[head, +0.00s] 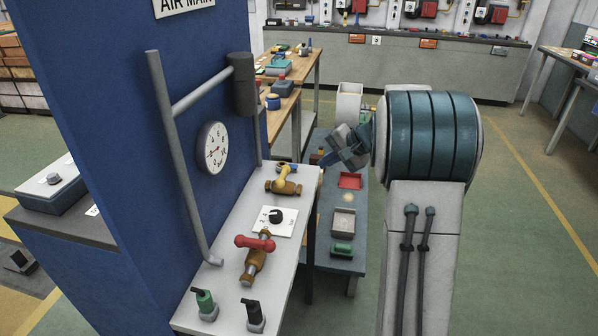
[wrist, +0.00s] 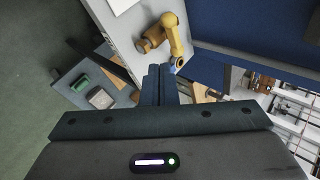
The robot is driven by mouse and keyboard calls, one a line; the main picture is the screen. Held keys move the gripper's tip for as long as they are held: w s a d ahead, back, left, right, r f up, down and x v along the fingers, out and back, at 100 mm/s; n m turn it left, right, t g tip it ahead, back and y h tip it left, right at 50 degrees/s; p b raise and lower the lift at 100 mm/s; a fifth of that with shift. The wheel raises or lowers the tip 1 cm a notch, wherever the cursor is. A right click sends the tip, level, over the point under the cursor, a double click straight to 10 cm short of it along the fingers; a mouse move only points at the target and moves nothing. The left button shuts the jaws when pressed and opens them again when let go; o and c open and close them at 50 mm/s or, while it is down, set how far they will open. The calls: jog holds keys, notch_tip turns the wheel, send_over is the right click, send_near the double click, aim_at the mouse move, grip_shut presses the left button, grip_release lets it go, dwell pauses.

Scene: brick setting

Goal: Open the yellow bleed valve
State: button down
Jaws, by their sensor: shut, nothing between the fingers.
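The yellow bleed valve (head: 281,174) is on the far part of a white shelf, with a yellow handle on a brass-coloured body (head: 290,188). In the wrist view its yellow handle (wrist: 175,38) bends down toward my fingertips, with the brass body (wrist: 150,41) to its left. My gripper (head: 338,154) is to the right of the valve in the head view. In the wrist view my gripper (wrist: 161,68) is shut and empty, its fingertips just below the handle's end. I cannot tell whether they touch it.
The white shelf (head: 224,287) also carries a red-handled valve (head: 255,242), a black knob (head: 275,216), and green (head: 205,303) and black (head: 253,313) switches. A blue panel (head: 115,120) with a gauge (head: 212,147) stands at left. A bench with trays (head: 343,222) lies behind the shelf.

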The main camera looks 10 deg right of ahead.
aim_at(288, 172)
jog(key=shift+m, duration=0.3)
jog(key=w+d+f, duration=0.2)
jog(key=w, duration=0.1)
jog(key=shift+a+f, duration=0.1)
jog(key=p+x, duration=0.1)
jog(key=x, duration=0.9)
jog(key=shift+w+p, duration=0.2)
jog(key=shift+p, duration=0.1)
jog(key=shift+w+a+r+p, duration=0.25)
jog(key=shift+w+a+p, duration=0.3)
jog(key=shift+w+a, duration=0.8)
